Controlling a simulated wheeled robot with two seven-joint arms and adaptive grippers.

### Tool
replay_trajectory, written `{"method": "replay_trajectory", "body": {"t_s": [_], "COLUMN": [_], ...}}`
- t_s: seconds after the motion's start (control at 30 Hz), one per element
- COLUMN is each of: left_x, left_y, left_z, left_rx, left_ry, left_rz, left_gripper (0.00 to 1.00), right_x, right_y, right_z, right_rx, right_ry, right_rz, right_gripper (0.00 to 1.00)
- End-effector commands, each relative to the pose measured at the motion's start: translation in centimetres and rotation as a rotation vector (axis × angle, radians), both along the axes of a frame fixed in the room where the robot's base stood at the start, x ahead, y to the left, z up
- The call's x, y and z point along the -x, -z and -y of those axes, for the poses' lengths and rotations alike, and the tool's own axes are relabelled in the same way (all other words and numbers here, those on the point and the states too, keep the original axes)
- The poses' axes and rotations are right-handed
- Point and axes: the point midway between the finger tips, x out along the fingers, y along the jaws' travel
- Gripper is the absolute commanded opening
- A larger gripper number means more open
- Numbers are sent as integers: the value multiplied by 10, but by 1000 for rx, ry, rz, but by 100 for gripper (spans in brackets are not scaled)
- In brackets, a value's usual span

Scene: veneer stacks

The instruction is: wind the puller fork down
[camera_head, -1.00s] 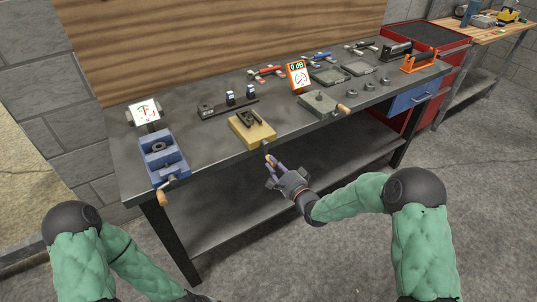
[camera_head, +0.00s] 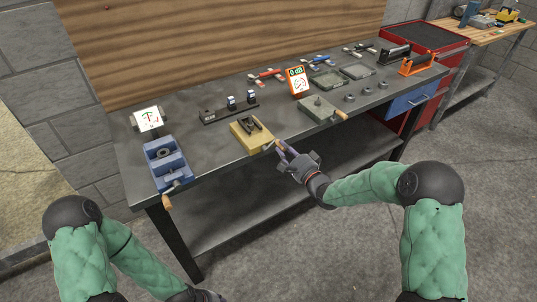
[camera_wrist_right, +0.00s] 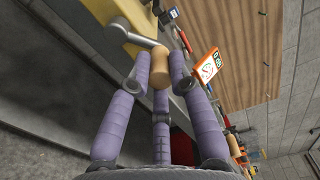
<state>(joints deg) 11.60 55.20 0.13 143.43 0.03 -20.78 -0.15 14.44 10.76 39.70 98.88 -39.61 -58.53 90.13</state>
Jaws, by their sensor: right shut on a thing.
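The puller (camera_head: 240,136) is a yellow block near the front edge of the bench, with a dark fork (camera_head: 251,125) on top. A short metal crank comes out of its front and ends in a wooden knob. In the right wrist view the crank arm (camera_wrist_right: 131,35) runs from the yellow block to the knob (camera_wrist_right: 161,75). My right gripper (camera_head: 283,149) has its purple fingers closed around this knob, just off the bench front. My left gripper (camera_head: 203,296) shows only in part at the bottom edge; its fingers cannot be made out.
A blue vise (camera_head: 164,168) with a wooden-handled crank stands left of the puller. A grey block (camera_head: 317,109) with another wooden handle is to the right, an orange-framed screen (camera_head: 297,83) behind it. Several tools lie farther back. Space before the bench is free.

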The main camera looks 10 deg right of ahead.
Motion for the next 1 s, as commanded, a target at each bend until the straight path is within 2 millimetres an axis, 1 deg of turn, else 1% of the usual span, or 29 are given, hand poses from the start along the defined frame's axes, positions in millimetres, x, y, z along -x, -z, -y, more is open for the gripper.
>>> {"method": "replay_trajectory", "body": {"t_s": [0.03, 0.13, 0.17, 0.2, 0.23, 0.6, 1.0], "left_x": [0, 0, 0, 0, 0, 0, 0], "left_y": [-6, -7, -6, -6, -5, -6, -11], "left_z": [0, 0, 0, 0, 0, 0, 0], "left_rx": [0, 0, 0, 0, 0, 0, 0], "left_ry": [0, 0, 0, 0, 0, 0, 0], "left_rz": [0, 0, 0, 0, 0, 0, 0], "left_gripper": [40, 40, 40, 40, 40, 40, 40], "right_x": [1, 3, 3, 3, 3, 5, 36], "right_y": [-9, -13, -11, -10, -10, -9, -9], "right_z": [-4, -9, -9, -8, -8, -8, 4], "right_rx": [1, 1, 1, 1, 1, 1, 0], "right_ry": [-1, -1, 0, 1, 1, 0, 1], "right_rz": [4, 4, 4, 4, 4, 1, 1], "right_gripper": [0, 0, 26, 38, 45, 45, 45]}}
